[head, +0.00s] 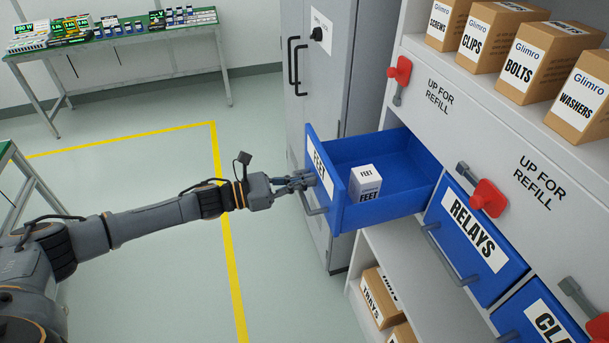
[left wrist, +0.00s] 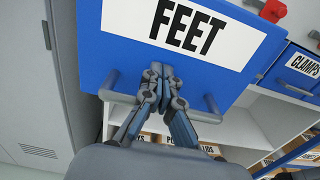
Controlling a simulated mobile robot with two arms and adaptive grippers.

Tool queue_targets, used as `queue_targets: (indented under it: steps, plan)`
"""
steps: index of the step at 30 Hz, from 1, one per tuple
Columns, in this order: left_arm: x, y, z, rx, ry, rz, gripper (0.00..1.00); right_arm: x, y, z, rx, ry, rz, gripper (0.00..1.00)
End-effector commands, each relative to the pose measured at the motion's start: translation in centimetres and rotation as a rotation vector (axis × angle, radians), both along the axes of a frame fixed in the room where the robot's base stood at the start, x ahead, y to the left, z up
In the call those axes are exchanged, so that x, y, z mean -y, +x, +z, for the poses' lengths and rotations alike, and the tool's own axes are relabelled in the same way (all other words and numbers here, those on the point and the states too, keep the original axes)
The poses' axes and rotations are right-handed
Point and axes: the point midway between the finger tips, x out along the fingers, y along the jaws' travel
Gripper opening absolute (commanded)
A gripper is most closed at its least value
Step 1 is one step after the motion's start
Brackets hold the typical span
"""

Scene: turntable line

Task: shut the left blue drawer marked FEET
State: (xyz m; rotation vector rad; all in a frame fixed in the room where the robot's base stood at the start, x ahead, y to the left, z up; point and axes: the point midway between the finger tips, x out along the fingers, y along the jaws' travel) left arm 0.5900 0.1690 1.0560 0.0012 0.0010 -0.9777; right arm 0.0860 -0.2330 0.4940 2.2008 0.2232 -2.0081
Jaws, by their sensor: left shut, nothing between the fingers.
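The blue FEET drawer (head: 385,156) is pulled out of the white cabinet at its left end. A white box marked FEET (head: 365,182) stands inside it. My left gripper (head: 306,180) is shut and empty, right at the drawer's front panel by the handle. In the left wrist view the closed fingers (left wrist: 158,75) are against or just short of the blue front (left wrist: 240,80), below the FEET label and over the grey handle (left wrist: 207,110). I cannot tell whether they touch it. My right gripper is not in view.
The RELAYS drawer (head: 474,240) to the right is closed. Red-handled latches (head: 399,70) hang on the cabinet face. Cartons (head: 533,61) stand on top and others (head: 381,297) on the shelf below. A grey locker (head: 330,100) stands left of the drawer. The floor at left is open.

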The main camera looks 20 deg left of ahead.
Motion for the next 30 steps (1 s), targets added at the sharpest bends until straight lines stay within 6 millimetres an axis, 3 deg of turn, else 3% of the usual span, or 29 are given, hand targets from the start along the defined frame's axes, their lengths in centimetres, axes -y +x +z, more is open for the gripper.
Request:
queue_targets:
  steps: [11, 17, 23, 30]
  plan:
    - [0.1, 0.1, -0.1, 0.000, 0.000, 0.000, 0.00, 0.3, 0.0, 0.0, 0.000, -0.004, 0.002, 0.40]
    - [1.2, 0.8, -0.2, 0.003, -0.004, -0.001, 0.00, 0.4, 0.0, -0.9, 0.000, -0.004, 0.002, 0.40]
    - [4.3, 2.8, -0.4, 0.005, -0.005, -0.002, 0.00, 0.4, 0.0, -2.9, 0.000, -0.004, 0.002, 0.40]
    - [9.4, 6.3, -0.5, 0.006, -0.005, -0.001, 0.00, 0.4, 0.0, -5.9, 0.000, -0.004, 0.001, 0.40]
